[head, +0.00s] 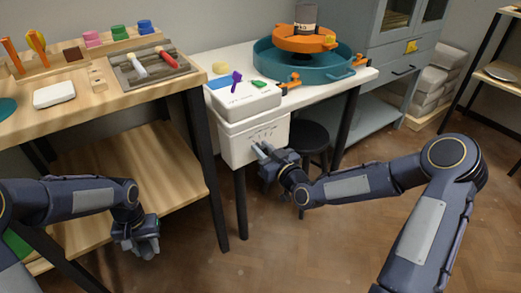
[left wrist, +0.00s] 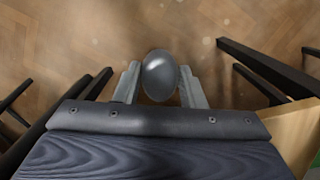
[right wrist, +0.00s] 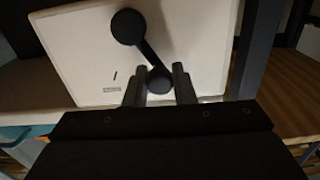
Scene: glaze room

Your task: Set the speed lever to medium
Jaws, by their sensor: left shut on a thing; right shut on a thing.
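The speed lever (right wrist: 146,52) is a dark arm on the white front of a control box (head: 240,150). In the right wrist view it runs from a round dark hub down and slightly right to a round knob (right wrist: 158,80). My right gripper (right wrist: 158,72) is shut on that knob, one finger on each side. In the head view this gripper (head: 263,151) is at the box front and hides most of the lever. My left gripper (head: 146,246) is low beside the wooden bench, shut on a smooth grey rounded thing (left wrist: 160,76).
A teal round basin (head: 300,78) with an orange ring stands on the white table (head: 215,67) above the box. A black stool (head: 308,135) is close behind my right gripper. The wooden workbench (head: 110,97) is at left. Open floor lies between my arms.

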